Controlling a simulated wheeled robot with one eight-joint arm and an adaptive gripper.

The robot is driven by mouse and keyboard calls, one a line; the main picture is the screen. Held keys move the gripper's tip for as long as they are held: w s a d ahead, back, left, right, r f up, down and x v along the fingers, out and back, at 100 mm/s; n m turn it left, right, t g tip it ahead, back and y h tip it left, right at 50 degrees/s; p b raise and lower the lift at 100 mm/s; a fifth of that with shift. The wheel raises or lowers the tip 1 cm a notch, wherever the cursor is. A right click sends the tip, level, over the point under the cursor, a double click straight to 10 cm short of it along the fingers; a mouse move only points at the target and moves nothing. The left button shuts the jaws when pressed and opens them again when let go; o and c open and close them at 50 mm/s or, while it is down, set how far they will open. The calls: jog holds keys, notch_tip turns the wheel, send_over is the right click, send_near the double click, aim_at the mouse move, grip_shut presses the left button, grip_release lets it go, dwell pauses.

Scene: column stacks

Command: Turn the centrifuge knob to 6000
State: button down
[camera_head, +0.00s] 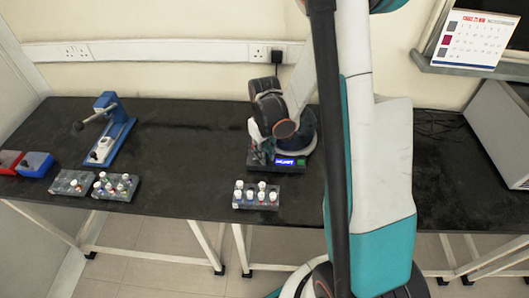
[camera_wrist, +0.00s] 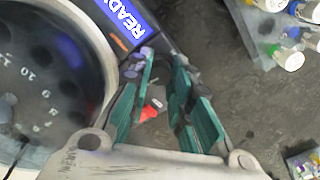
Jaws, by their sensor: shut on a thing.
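The centrifuge (camera_head: 296,140) stands on the black bench, right of the middle in the head view. Its lit blue display (camera_head: 291,162) is on the front panel; in the wrist view the display (camera_wrist: 124,17) reads READY. My gripper (camera_head: 265,156) is at the front of the centrifuge, left of the display. In the wrist view my gripper (camera_wrist: 162,70) has its green-padded fingers on both sides of a small red and grey part (camera_wrist: 153,106), which seems to be the knob. The fingers and wrist hide most of it, and its setting cannot be read.
A rack of white-capped tubes (camera_head: 257,197) stands just in front of the centrifuge. More tube racks (camera_head: 116,187), a blue stand (camera_head: 107,134) and red and blue boxes (camera_head: 35,163) are at the left. The numbered rotor (camera_wrist: 35,80) is close beside my gripper.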

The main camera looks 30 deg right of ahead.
jog(key=m+b, duration=0.1)
jog(key=m, duration=0.3)
jog(key=m+b, duration=0.1)
jog(key=m, duration=0.3)
jog(key=shift+m, duration=0.4)
jog(key=m+b, duration=0.1)
jog(key=m, duration=0.3)
jog(key=shift+m, duration=1.9)
jog(key=c, duration=1.4)
grip_release()
